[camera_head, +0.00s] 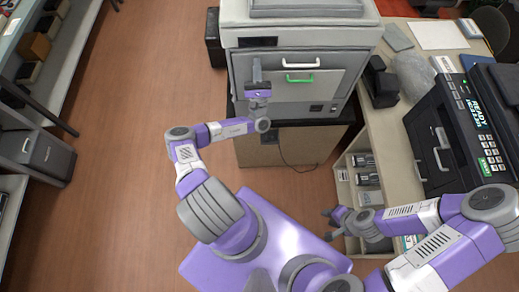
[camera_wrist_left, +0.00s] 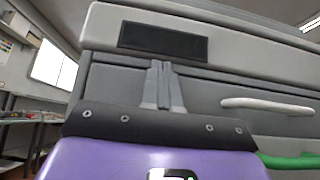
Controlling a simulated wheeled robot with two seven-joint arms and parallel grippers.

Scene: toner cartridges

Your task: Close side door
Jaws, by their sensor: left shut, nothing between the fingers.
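A large grey printer (camera_head: 300,32) stands at the back centre. Its front has a panel (camera_head: 340,82) with a white handle (camera_head: 301,64) above a green handle (camera_head: 299,79); both also show in the left wrist view, white (camera_wrist_left: 267,104) and green (camera_wrist_left: 290,161). I cannot tell which panel is the side door, or whether any stands slightly ajar. My left gripper (camera_head: 256,66) is shut and empty, in front of the panel's left part, left of the handles. In the left wrist view its fingertips (camera_wrist_left: 161,68) overlap the seam below the black display (camera_wrist_left: 162,40). My right gripper (camera_head: 333,218) hangs low, away from the printer.
A second, dark printer (camera_head: 450,135) sits on the right-hand counter (camera_head: 385,135), with shelves of cartridges (camera_head: 366,180) below. Shelving with boxes (camera_head: 36,46) lines the left. The wooden floor (camera_head: 120,150) between is clear. A cable hangs below the grey printer.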

